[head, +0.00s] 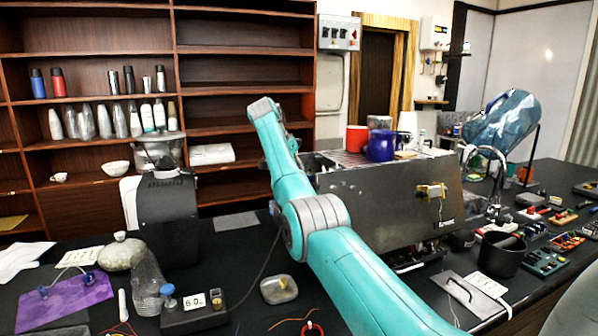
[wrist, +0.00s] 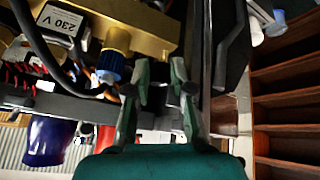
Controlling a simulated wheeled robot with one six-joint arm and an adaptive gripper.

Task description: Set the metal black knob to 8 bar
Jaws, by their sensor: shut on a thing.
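In the wrist view my gripper (wrist: 161,80) has its two green-grey fingers shut on a small dark part that I take to be the metal black knob, though it is hard to make out. The knob's marking cannot be read. In the head view my gripper is hidden behind the steel brewer (head: 390,195), where my arm reaches over. A brass block with a blue knob (wrist: 110,66) is left of the fingers. A small display reading 6.0 (head: 194,301) stands on a dark box on the counter; its unit is too small to read.
Cups, including a blue mug (head: 381,146), stand on the brewer. A black grinder (head: 166,215) is to the left. Wooden shelves (head: 245,70) stand behind.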

